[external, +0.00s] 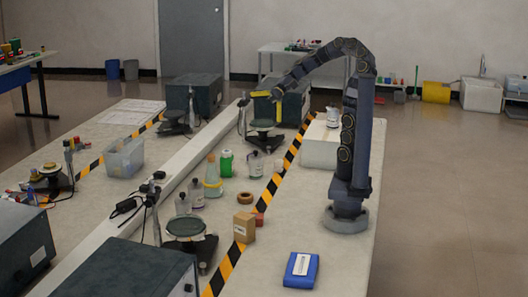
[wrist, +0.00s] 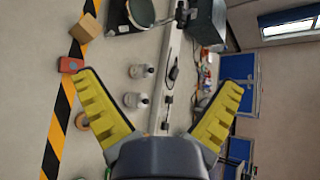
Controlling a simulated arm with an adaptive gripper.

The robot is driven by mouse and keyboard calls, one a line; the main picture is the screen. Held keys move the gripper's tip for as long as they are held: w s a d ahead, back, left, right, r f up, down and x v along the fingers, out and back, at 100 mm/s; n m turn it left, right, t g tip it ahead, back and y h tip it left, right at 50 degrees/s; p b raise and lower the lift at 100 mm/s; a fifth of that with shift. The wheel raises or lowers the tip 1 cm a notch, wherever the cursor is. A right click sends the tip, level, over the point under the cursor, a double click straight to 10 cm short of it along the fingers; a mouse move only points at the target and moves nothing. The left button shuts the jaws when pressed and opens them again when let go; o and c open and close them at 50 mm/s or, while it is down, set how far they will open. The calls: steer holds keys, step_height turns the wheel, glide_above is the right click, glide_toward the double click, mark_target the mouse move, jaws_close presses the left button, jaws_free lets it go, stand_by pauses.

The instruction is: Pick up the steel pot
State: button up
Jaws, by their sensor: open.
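I cannot clearly pick out a steel pot. A small greyish vessel (external: 332,114) stands on a white block beside my arm, but it is too small to identify. My gripper (external: 264,95) is raised over the far part of the bench, near a dark round-topped stand (external: 265,124), and looks empty. In the wrist view its yellow fingers are spread wide, with nothing between the tips (wrist: 165,82). No pot shows clearly in the wrist view.
Labelled bottles (external: 213,183), a green can (external: 226,162), a tape roll (external: 245,198) and a cardboard box (external: 244,227) stand along the bench. A blue case (external: 301,269) lies in front. The white block (external: 320,150) sits beside my arm. Dark machines border the left side.

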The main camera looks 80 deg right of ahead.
steer(key=w+d+m+t+h, duration=0.25)
steer(key=d+m+t, duration=0.25)
steer(key=d+m, duration=0.3)
steer(key=w+d+m+t+h, duration=0.1)
steer(key=w+d+m+t, duration=0.35)
steer(key=d, duration=0.55)
steer(key=s+d+f+m+t+h, duration=0.2)
steer(key=d+m+h, duration=0.2)
steer(key=d+m, duration=0.25)
steer(key=s+d+f+m+t+h, duration=0.1)
steer(key=s+d+m+h, duration=0.1)
steer(key=d+m+h, duration=0.45)
steer(key=n+y, duration=0.3)
steer(key=y, duration=0.1)
glide_toward(256, 161)
steer(key=w, duration=0.1)
steer(key=w+d+f, duration=0.1)
steer(key=w, duration=0.1)
steer(key=shift+d+f+m, duration=0.25)
steer(key=shift+d, duration=0.1)
steer(key=shift+w+f, duration=0.15)
steer(key=shift+f, duration=0.1)
steer(key=shift+w, duration=0.9)
steer(key=shift+w+d+r, duration=0.15)
steer(key=shift+w, duration=1.35)
steer(key=shift+w+d+r, duration=0.1)
steer(key=shift+w+r, duration=0.1)
steer(key=shift+w, duration=1.3)
steer(key=c, duration=1.2)
